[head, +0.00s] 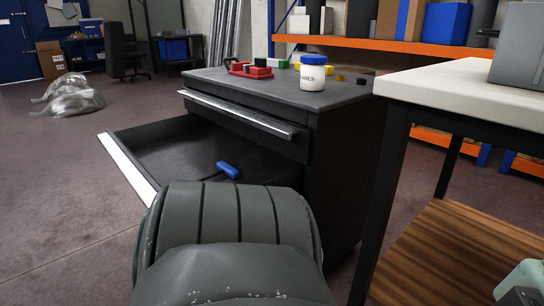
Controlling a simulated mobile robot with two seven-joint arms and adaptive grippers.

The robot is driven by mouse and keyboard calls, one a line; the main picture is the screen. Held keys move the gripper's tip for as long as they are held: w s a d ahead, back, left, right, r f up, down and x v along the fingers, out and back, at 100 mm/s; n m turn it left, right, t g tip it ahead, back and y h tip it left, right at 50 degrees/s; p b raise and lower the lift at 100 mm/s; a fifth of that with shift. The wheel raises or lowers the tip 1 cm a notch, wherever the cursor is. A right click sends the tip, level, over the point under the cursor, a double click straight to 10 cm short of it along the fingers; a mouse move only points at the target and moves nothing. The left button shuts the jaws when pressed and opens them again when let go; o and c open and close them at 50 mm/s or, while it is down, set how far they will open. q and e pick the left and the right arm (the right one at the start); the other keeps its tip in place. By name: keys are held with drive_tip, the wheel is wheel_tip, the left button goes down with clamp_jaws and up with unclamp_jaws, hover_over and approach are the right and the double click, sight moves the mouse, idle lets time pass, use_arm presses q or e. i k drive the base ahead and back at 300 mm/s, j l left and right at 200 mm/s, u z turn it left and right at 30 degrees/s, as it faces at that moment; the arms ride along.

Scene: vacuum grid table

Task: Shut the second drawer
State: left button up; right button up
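A dark drawer cabinet (345,170) stands in the middle of the head view. Its upper drawer (245,118) is closed and has a silver handle strip. The second drawer (165,150) below it is pulled well out toward the left front. Its light front panel (126,168) is partly hidden at the near end by a large grey rounded part of my own body. A blue-handled tool (228,170) lies inside this drawer. Neither of my grippers can be made out in the view.
A white-topped table (465,95) stands close on the right. Open floor (50,190) lies to the left.

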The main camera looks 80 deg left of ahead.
sight(148, 156)
drive_tip(key=i+u, duration=0.15)
drive_tip(key=u, duration=3.2)
drive_tip(key=j+z, duration=0.4)
drive_tip(key=i+l, duration=0.05)
